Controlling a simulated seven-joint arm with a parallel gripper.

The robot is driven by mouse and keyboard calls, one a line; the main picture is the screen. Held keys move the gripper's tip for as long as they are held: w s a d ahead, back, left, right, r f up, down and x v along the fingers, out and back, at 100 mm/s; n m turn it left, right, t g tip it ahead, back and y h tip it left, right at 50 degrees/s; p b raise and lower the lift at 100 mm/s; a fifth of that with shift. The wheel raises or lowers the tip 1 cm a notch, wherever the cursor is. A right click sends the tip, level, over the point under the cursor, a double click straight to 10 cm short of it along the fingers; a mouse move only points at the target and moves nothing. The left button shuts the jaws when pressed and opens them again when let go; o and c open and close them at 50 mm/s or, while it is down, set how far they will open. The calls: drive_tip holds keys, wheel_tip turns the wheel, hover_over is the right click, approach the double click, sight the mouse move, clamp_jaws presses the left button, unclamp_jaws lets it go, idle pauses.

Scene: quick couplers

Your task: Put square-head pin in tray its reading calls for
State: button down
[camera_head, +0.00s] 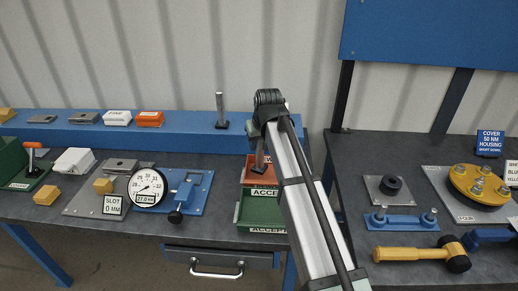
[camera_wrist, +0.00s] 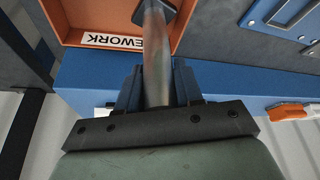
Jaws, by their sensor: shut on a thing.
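My gripper (camera_head: 259,138) is shut on the grey metal square-head pin (camera_wrist: 157,55). The pin points down with its dark square head at the far end, and it also shows below my gripper in the head view (camera_head: 259,156). The head is over the orange tray (camera_head: 246,172), labelled REWORK in the wrist view (camera_wrist: 68,38); whether it touches the tray floor I cannot tell. The green tray (camera_head: 240,213), with a label beginning ACCE, stands in front of it, partly hidden by my arm. The round dial gauge (camera_head: 148,187) has a small readout, seemingly 27.0 MM.
Another grey pin (camera_head: 220,112) stands upright on the blue shelf (camera_head: 190,135) behind. A blue clamp fixture (camera_head: 187,190) and a SLOT 0 MM sign (camera_head: 112,205) are left of the trays.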

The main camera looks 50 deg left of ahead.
drive_tip(key=shift+f, duration=1.15)
drive_tip(key=shift+f, duration=0.1)
drive_tip(key=c, duration=0.7)
unclamp_jaws()
drive_tip(key=shift+c, duration=0.2)
drive_tip(key=v, duration=1.2)
drive_tip(key=shift+s, duration=0.1)
